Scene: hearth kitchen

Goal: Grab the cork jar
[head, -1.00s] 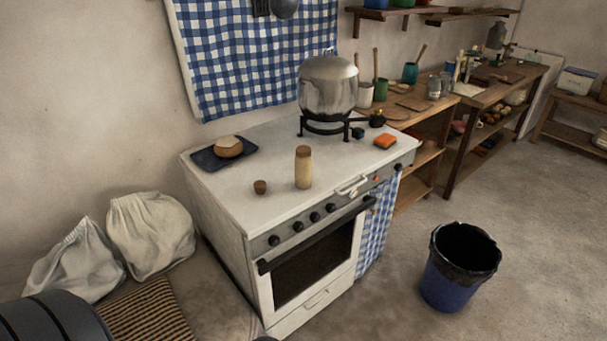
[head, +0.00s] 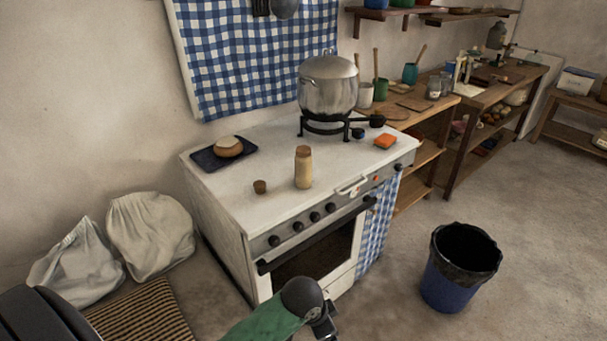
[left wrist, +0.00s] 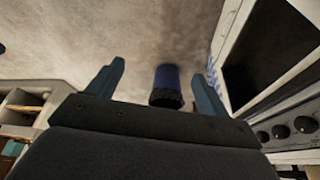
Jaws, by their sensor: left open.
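The cork jar (head: 303,168) stands upright on the white stove top, near its front edge. It has a pale beige body and a brown cork lid. A small brown cork-like piece (head: 260,187) sits to its left. My left gripper (head: 325,328) is low in front of the stove, below and apart from the jar. In the left wrist view my left gripper (left wrist: 163,85) is open, with its two fingers wide apart and nothing between them close by. The jar does not show in the left wrist view. My right gripper is not in view.
A large metal pot (head: 328,88) stands on a black burner behind the jar. A dark tray (head: 205,160) with a round loaf lies back left, and an orange item (head: 385,141) lies right. The oven front (head: 310,255) rises beside my arm. A blue bin (head: 447,285) stands on the floor.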

